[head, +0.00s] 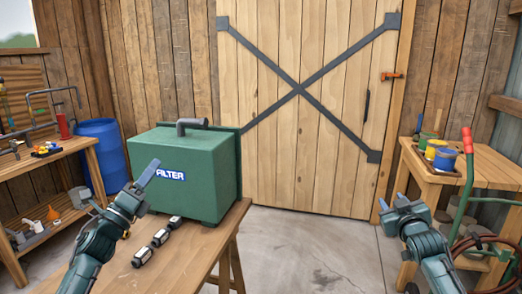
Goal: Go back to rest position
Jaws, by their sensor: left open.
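My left gripper (132,190) is raised over the left part of the wooden table, in front of the green box. Its jaws are open and I see nothing between them. My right gripper (396,205) is at the right, over the floor and clear of the table, near the right bench. I see nothing held in it, but the gap between its fingers is not clear. The green box (215,185), with a grey handle on top and a "FILTER" label partly hidden by my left gripper, stands on the wooden table (190,262).
Several small black-and-white parts (161,237) lie in a row on the table before the box. A blue barrel (100,150) and a workbench (70,148) are at left. A right bench (490,168) holds paint cans; a red-handled cart (467,142) stands there. Middle floor (310,250) is clear.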

